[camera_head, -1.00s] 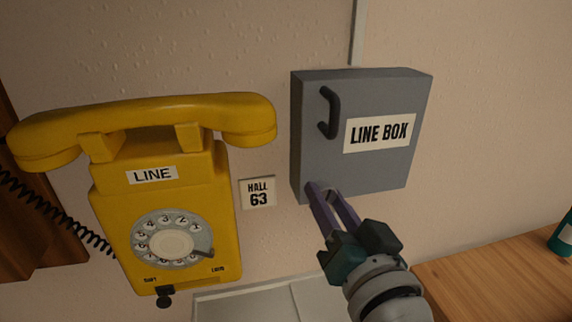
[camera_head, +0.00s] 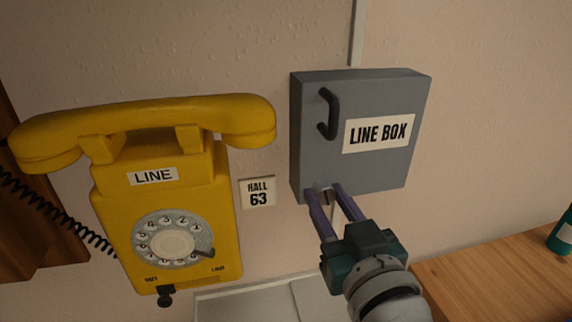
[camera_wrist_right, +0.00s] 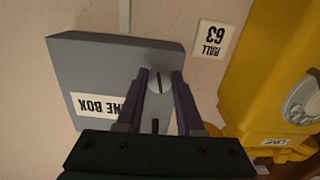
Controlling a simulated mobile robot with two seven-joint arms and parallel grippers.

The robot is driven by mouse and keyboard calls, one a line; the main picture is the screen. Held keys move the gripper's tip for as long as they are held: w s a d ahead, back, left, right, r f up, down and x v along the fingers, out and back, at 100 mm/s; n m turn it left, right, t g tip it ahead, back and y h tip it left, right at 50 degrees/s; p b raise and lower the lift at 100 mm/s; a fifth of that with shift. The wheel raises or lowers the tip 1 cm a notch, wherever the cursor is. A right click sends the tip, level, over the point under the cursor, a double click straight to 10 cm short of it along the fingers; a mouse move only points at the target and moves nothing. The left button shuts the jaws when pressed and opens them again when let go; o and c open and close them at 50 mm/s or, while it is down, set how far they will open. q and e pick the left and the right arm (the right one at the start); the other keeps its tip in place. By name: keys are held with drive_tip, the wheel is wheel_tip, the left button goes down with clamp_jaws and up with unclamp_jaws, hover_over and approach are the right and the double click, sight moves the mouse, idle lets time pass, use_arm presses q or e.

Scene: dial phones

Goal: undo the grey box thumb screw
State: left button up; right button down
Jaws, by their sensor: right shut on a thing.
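The grey line box (camera_head: 355,170) hangs on the wall with its black handle (camera_head: 328,114) and "LINE BOX" label in view; its face shows in the right wrist view (camera_wrist_right: 90,65). The round slotted thumb screw (camera_wrist_right: 160,80) sits at the box's lower edge. In the head view the screw (camera_head: 326,196) is partly hidden by the fingers. My right gripper (camera_head: 324,191) is shut on the thumb screw, one purple finger on each side of it, as the right wrist view (camera_wrist_right: 161,84) also shows. My left gripper is not in view.
A yellow dial phone (camera_head: 165,210) hangs on the wall to the left, with a "HALL 63" plate (camera_head: 258,192) between it and the box. A wooden surface (camera_head: 490,275) lies at lower right, with a green object (camera_head: 562,236) at its edge.

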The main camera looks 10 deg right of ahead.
drive_tip(key=c, duration=0.5)
unclamp_jaws()
drive_tip(key=shift+c, duration=0.2)
drive_tip(key=s, duration=1)
drive_tip(key=shift+d, duration=0.15)
